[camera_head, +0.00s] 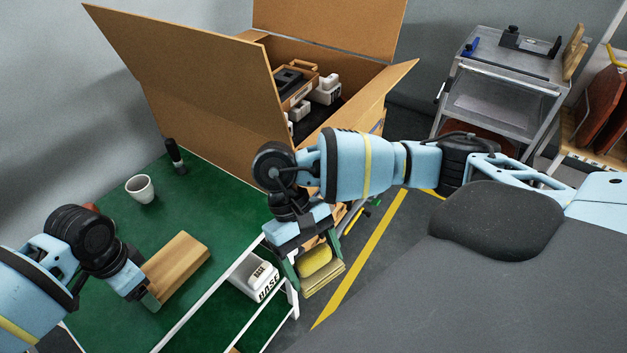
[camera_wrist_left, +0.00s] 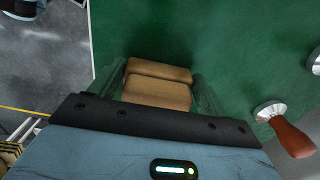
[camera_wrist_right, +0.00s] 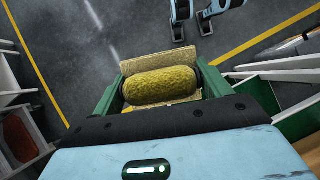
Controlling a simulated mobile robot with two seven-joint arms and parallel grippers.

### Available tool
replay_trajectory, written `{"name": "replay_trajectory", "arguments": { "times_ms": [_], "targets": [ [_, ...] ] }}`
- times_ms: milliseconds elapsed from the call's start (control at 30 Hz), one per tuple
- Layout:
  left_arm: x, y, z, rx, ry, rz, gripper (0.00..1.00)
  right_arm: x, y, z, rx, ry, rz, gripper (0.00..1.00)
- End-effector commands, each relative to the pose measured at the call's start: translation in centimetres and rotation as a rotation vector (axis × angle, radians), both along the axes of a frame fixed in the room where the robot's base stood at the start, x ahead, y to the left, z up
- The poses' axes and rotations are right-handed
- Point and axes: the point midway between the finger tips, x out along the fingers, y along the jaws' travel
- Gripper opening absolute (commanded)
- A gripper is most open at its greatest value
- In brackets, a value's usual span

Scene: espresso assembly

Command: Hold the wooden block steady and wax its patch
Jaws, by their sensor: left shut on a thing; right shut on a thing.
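The wooden block (camera_head: 178,268) lies on the green table. My left gripper (camera_head: 150,303) is at its near end; in the left wrist view its green fingers (camera_wrist_left: 155,95) are shut on the block (camera_wrist_left: 160,72), one on each side. I cannot make out a patch on the block. My right gripper (camera_head: 308,258) is off the table's right edge, apart from the block, pointing down. It is shut on a rounded, rough yellow pad (camera_head: 316,260), which fills the space between the fingers in the right wrist view (camera_wrist_right: 160,86). A flat, pale yellow piece (camera_wrist_right: 155,63) shows beyond the pad.
A large open cardboard box (camera_head: 215,90) stands at the table's back. A white box marked BASE (camera_head: 262,279) is below the table's edge. A wooden-handled tool (camera_wrist_left: 290,134) lies near the left gripper.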

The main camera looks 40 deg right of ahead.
Motion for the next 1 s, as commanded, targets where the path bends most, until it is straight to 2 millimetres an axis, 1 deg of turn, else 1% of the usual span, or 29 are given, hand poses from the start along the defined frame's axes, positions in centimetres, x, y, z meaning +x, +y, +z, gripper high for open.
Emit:
{"name": "replay_trajectory", "arguments": {
  "times_ms": [67, 167, 267, 400, 500, 700, 833, 1000],
  "targets": [
    [0.0, 0.0, 0.1, -0.001, -0.001, 0.000, 0.22, 0.5, 0.4, 0.0, 0.001, -0.004, -0.029, 0.58],
    [0.0, 0.0, 0.1, -0.001, -0.001, 0.000, 0.22, 2.1, 1.5, 0.0, 0.003, -0.014, -0.123, 0.58],
    [0.0, 0.0, 0.1, -0.002, -0.002, 0.000, 0.22, 4.8, 3.5, 0.1, -0.001, -0.033, -0.294, 0.58],
    [0.0, 0.0, 0.1, -0.002, -0.002, 0.000, 0.22, 9.2, 6.9, 0.6, -0.013, -0.063, -0.593, 0.58],
    [0.0, 0.0, 0.1, -0.001, -0.001, 0.000, 0.22, 12.1, 9.0, 1.2, -0.027, -0.082, -0.791, 0.58],
    [0.0, 0.0, 0.1, -0.001, -0.001, 0.000, 0.22, 17.0, 12.9, 2.6, -0.065, -0.112, -1.147, 0.58],
    [0.0, 0.0, 0.1, -0.001, -0.001, 0.000, 0.22, 19.5, 14.8, 3.5, -0.092, -0.125, -1.334, 0.58],
    [0.0, 0.0, 0.1, -0.001, -0.001, 0.000, 0.22, 21.4, 16.4, 4.3, -0.120, -0.132, -1.495, 0.58]
  ]
}}
